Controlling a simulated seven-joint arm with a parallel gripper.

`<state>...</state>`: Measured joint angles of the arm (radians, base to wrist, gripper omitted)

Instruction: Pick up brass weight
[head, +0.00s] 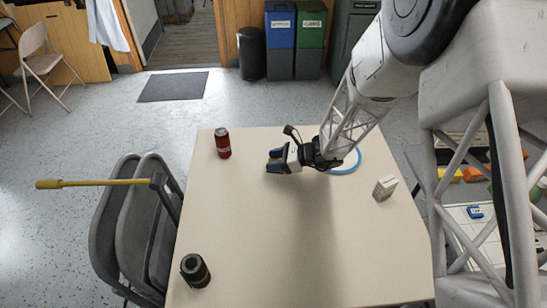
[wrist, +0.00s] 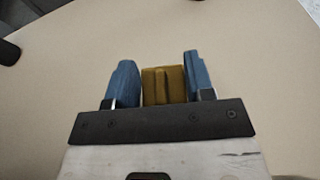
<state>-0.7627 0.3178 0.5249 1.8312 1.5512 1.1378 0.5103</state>
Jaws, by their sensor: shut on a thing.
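My gripper (head: 275,161) is above the beige table, left of the blue ring, in the head view. In the wrist view, the brass weight (wrist: 164,85) is a small golden block with a ridge down its middle. It sits between the two blue fingers of my gripper (wrist: 160,80), which are shut on it. In the head view the weight is hidden by the fingers. I cannot tell from these views whether the weight touches the table.
On the table (head: 250,270) stand a red can (head: 222,143) at the back left, a black cylinder (head: 195,270) at the front left, and a small white box (head: 385,188) at the right. A blue ring (head: 348,168) lies behind my wrist. The table's middle front is clear.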

